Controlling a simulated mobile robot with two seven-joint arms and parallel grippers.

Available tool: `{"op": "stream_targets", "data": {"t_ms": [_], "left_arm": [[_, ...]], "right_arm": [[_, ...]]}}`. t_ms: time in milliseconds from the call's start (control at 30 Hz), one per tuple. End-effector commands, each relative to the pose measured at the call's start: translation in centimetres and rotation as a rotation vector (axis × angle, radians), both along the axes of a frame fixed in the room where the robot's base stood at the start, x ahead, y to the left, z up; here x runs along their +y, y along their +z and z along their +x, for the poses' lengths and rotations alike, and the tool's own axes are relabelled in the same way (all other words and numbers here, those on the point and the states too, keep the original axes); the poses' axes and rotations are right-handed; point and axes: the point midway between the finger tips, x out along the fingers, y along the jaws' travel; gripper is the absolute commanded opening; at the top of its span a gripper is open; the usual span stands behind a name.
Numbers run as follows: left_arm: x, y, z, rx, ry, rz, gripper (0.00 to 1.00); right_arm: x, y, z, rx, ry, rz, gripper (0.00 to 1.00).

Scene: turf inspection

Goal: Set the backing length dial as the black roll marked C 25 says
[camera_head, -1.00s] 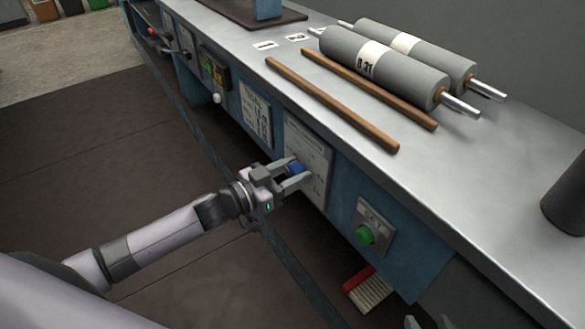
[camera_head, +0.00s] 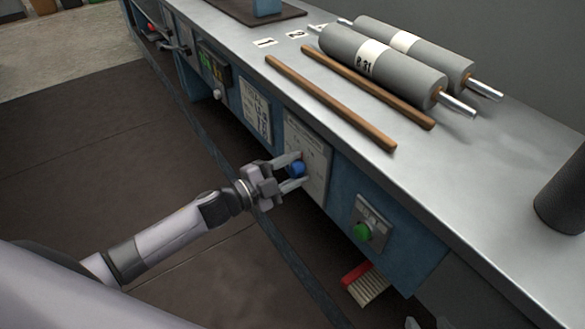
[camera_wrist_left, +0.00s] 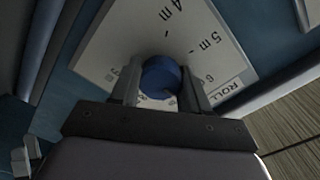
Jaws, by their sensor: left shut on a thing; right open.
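The backing length dial is a blue knob (camera_head: 297,170) on a white plate (camera_head: 310,140) on the bench front. My left gripper (camera_head: 292,172) has its fingers shut on the knob. In the left wrist view the knob (camera_wrist_left: 160,77) sits between the fingertips, with "4 m", "5 m" and part of "ROLL" readable on the plate (camera_wrist_left: 215,62); I cannot see a pointer. A dark cylinder (camera_head: 562,195) stands at the right edge of the bench, cut off, with no mark visible. A small tip of what seems my right gripper (camera_head: 412,322) shows at the bottom edge.
Two grey rolls with white labels lie on the bench top (camera_head: 470,150); the front roll (camera_head: 380,62) reads like "B 31". Two wooden rods (camera_head: 330,102) lie beside them. A green button (camera_head: 362,232) is right of the dial. A red-handled brush (camera_head: 365,285) is below.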

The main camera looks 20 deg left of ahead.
Motion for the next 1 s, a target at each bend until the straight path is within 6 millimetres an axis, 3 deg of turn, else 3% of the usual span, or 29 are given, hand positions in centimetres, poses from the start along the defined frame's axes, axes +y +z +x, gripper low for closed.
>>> {"op": "stream_targets", "data": {"t_ms": [500, 1000], "left_arm": [[-0.18, -0.04, -0.1, -0.248, -0.005, 0.312, 0.15], [-0.24, -0.03, -0.14, -0.317, -0.006, 0.401, 0.15]], "right_arm": [[0.85, 0.45, 0.21, -0.02, 0.016, 0.009, 0.52], [0.88, 0.57, 0.36, -0.025, 0.017, 0.008, 0.52]]}}
